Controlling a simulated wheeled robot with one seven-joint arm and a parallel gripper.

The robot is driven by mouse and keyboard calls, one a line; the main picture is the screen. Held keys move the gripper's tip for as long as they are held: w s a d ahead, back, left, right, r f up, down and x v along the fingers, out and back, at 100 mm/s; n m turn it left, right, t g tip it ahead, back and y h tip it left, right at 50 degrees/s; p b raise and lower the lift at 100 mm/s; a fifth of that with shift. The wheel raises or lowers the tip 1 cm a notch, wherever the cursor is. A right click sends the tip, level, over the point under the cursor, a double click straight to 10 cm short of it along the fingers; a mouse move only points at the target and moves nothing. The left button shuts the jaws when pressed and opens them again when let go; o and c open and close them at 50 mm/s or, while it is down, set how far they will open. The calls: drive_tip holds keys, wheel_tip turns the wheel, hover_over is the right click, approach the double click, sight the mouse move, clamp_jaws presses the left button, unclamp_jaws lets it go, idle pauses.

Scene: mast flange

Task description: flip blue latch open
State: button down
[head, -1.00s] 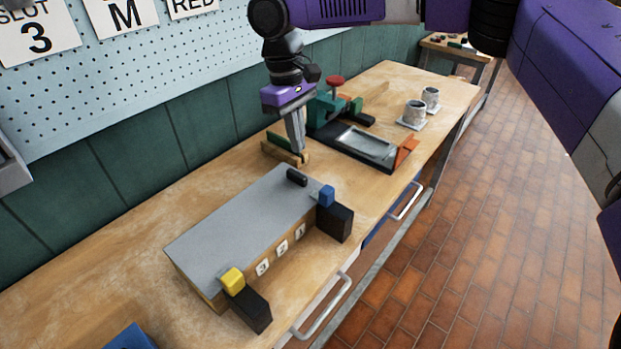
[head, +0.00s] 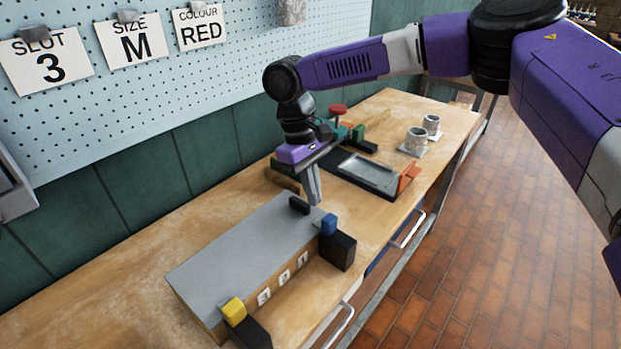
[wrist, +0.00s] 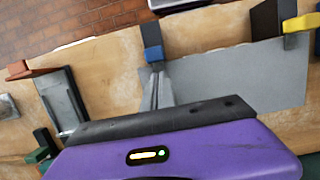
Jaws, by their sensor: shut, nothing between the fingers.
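The blue latch (head: 329,223) is a small blue block at the far right corner of a box with a grey lid (head: 235,248), beside a black block (head: 338,250). A yellow latch (head: 234,310) sits at the near corner of the same box. My gripper (head: 316,200) is shut and empty, pointing down just behind the blue latch. In the wrist view the fingers (wrist: 157,100) reach toward the blue latch (wrist: 153,54), close to it. I cannot tell whether they touch it.
A black handle (head: 299,205) stands on the lid near my fingers. A pegboard (head: 200,90) with signs rises at the left.

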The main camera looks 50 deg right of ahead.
sight(331, 220)
drive_tip(key=shift+x, duration=2.2)
drive_tip(key=s+p, duration=0.2)
drive_tip(key=s, duration=0.1)
drive_tip(key=shift+d+r+p, duration=0.1)
drive_tip(key=shift+r+p, duration=0.05)
drive_tip(key=shift+p, duration=0.2)
drive_tip(key=shift+s, duration=0.3)
drive_tip(key=shift+f, duration=0.2)
drive_tip(key=p+v, duration=0.9)
drive_tip(key=v, duration=0.1)
drive_tip(key=shift+w, duration=0.15)
